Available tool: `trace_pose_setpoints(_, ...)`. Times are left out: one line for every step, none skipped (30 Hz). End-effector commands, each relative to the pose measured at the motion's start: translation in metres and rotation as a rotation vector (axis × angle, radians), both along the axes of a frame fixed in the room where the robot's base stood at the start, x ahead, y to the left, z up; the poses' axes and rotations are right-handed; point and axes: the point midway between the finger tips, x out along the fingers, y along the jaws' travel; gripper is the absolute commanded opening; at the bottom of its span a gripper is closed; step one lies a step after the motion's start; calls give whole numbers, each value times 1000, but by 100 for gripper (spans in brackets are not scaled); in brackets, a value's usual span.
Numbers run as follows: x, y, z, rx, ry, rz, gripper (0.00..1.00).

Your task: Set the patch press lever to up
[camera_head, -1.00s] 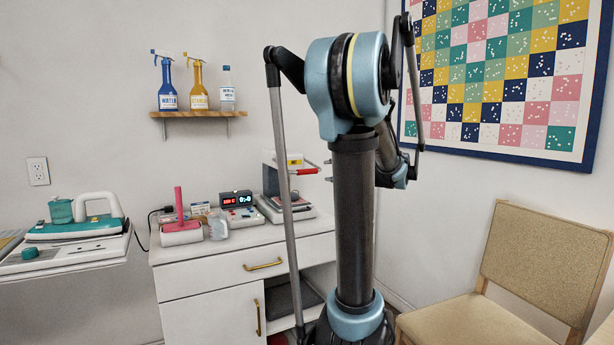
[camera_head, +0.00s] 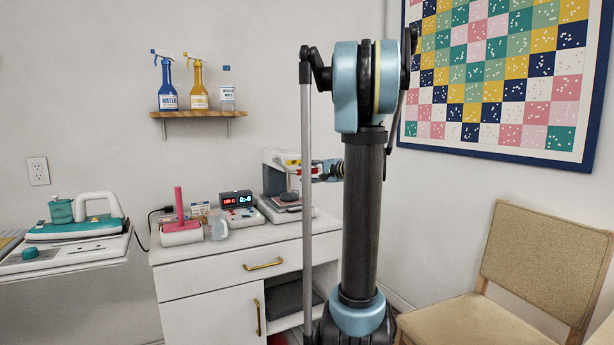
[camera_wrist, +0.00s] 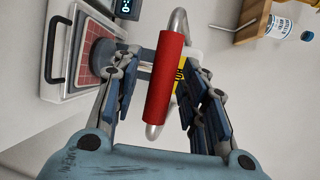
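The patch press (camera_head: 270,180) stands at the cabinet's right end, partly hidden by my arm. Its lever has a red grip on a bent metal bar (camera_wrist: 166,80). In the wrist view, which is turned sideways, the press's dark round pad (camera_wrist: 104,56) is beside a red gridded plate (camera_wrist: 90,32). My gripper (camera_wrist: 162,78) is open, with one finger on each side of the red grip. Clear gaps show between the grip and both fingers. In the head view my gripper (camera_head: 318,172) is at the press's right side, and the lever is largely hidden there.
A digital timer (camera_head: 236,199), a pink lint roller (camera_head: 181,228) and a small clear bottle (camera_head: 217,226) stand left of the press on the white cabinet (camera_head: 215,275). A wall shelf (camera_head: 198,114) with bottles is above. A chair (camera_head: 535,255) stands at right.

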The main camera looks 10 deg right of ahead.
Motion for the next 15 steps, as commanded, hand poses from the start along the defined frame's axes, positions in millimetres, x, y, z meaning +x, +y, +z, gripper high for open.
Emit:
trace_pose_setpoints(1, 1, 0, 0, 0, 0, 40)
trace_pose_setpoints(2, 1, 0, 0, 0, 0, 40)
trace_pose_setpoints(2, 1, 0, 0, 0, 0, 40)
trace_pose_setpoints(2, 1, 0, 0, 0, -1, 40)
trace_pose_setpoints(2, 1, 0, 0, 0, -1, 40)
trace_pose_setpoints(2, 1, 0, 0, 0, -1, 40)
trace_pose_setpoints(2, 1, 0, 0, 0, -1, 40)
trace_pose_setpoints(2, 1, 0, 0, 0, -1, 40)
trace_pose_setpoints(2, 1, 0, 0, 0, -1, 40)
trace_pose_setpoints(2, 1, 0, 0, 0, -1, 35)
trace_pose_setpoints(2, 1, 0, 0, 0, -1, 28)
trace_pose_setpoints(2, 1, 0, 0, 0, -1, 19)
trace_pose_setpoints(2, 1, 0, 0, 0, -1, 12)
trace_pose_setpoints(2, 1, 0, 0, 0, -1, 6)
trace_pose_setpoints(2, 1, 0, 0, 0, -1, 0)
